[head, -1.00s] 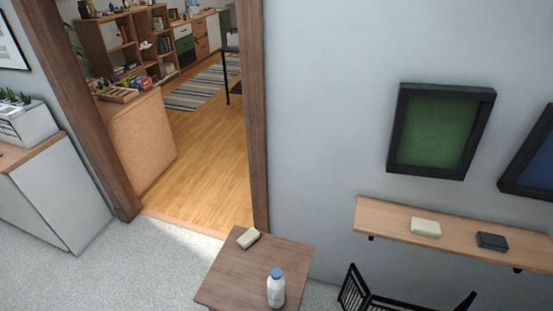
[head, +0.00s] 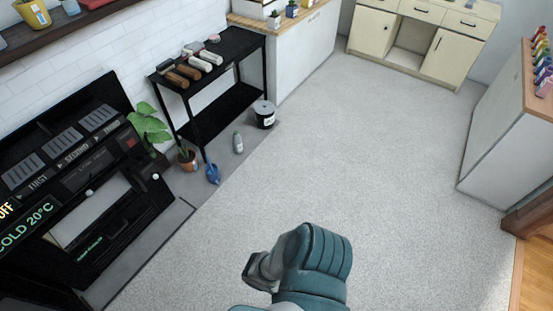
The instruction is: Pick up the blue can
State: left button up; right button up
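A small blue can (head: 212,173), which looks like a watering can, stands on the floor at the left of the head view. It is beside a potted plant and near the foot of a black shelf unit. It is small in the picture, so its details are unclear. A teal and grey part of one of my arms shows at the bottom centre, well apart from the can.
The potted plant (head: 187,155), a grey-green bottle (head: 238,143) and a black-and-white bucket (head: 264,114) stand near the black shelf (head: 222,112). A black oven-like appliance (head: 90,190) is at left. The carpet (head: 380,180) is clear in the middle.

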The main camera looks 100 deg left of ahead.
aim_at(212, 171)
jog(key=u, duration=4.1)
jog(key=i, duration=0.1)
